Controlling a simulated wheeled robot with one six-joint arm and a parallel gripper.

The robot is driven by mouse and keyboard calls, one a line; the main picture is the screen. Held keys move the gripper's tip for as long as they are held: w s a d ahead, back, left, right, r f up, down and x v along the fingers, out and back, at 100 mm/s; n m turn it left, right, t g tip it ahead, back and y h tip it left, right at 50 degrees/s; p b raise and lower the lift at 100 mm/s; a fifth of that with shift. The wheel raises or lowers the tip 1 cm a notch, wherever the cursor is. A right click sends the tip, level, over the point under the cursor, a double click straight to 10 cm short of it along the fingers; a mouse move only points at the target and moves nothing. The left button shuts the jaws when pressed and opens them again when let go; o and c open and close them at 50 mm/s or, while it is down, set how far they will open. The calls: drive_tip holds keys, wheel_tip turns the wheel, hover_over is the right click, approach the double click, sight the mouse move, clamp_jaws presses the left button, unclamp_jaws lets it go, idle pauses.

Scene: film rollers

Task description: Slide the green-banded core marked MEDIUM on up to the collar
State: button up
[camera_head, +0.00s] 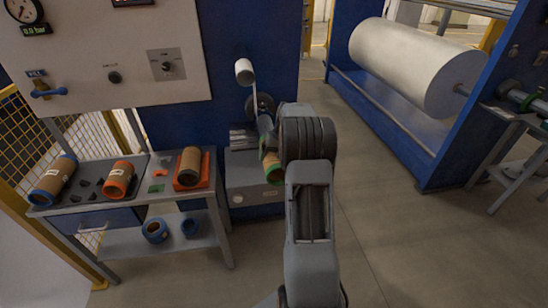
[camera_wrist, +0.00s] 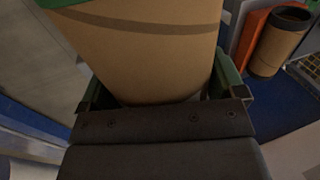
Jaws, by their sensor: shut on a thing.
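The green-banded core (camera_head: 272,165) is a brown tube with green at its end, in the middle of the head view and partly hidden by my arm. It fills the top of the wrist view (camera_wrist: 150,45), with a green edge at upper left. My gripper (camera_wrist: 160,95) is shut on it, one finger on each side. A grey shaft (camera_head: 265,123) comes out of the blue machine toward the core. A dark round part, perhaps the collar (camera_head: 259,105), is at its far end. I cannot tell whether the core is around the shaft, and the MEDIUM marking is not readable.
The bench (camera_head: 135,188) at left holds a blue-banded core (camera_head: 54,180), an orange-banded core (camera_head: 118,178) and a brown core (camera_head: 190,166) on an orange holder. Blue rings (camera_head: 155,231) lie on its lower shelf. A grey cabinet (camera_head: 250,185) stands under the shaft.

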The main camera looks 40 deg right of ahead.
drive_tip(key=shift+w, duration=0.15)
drive_tip(key=shift+w+d+p, duration=0.4)
drive_tip(key=shift+w+p, duration=0.2)
drive_tip(key=shift+w, duration=0.15)
drive_tip(key=shift+w+d+p, duration=0.35)
drive_tip(key=shift+w+p, duration=0.2)
drive_tip(key=shift+w, duration=0.15)
drive_tip(key=shift+w+d+r+p, duration=0.1)
drive_tip(key=shift+w+d+p, duration=0.2)
drive_tip(key=shift+w+p, duration=0.3)
drive_tip(key=shift+w+d+p, duration=0.25)
drive_tip(key=shift+w+p, duration=0.15)
drive_tip(key=shift+w, duration=0.1)
drive_tip(key=shift+w+d+p, duration=0.2)
drive_tip(key=shift+w+p, duration=0.15)
drive_tip(key=shift+w, duration=0.1)
drive_tip(key=shift+w, duration=0.1)
drive_tip(key=shift+w+d+p, duration=0.3)
drive_tip(key=shift+w+p, duration=0.25)
drive_tip(key=shift+p, duration=0.05)
drive_tip(key=shift+w+d+p, duration=0.25)
drive_tip(key=shift+w+p, duration=0.25)
drive_tip(key=shift+p, duration=0.1)
drive_tip(key=shift+w+d+p, duration=0.25)
drive_tip(key=shift+w+p, duration=0.1)
drive_tip(key=shift+w, duration=0.1)
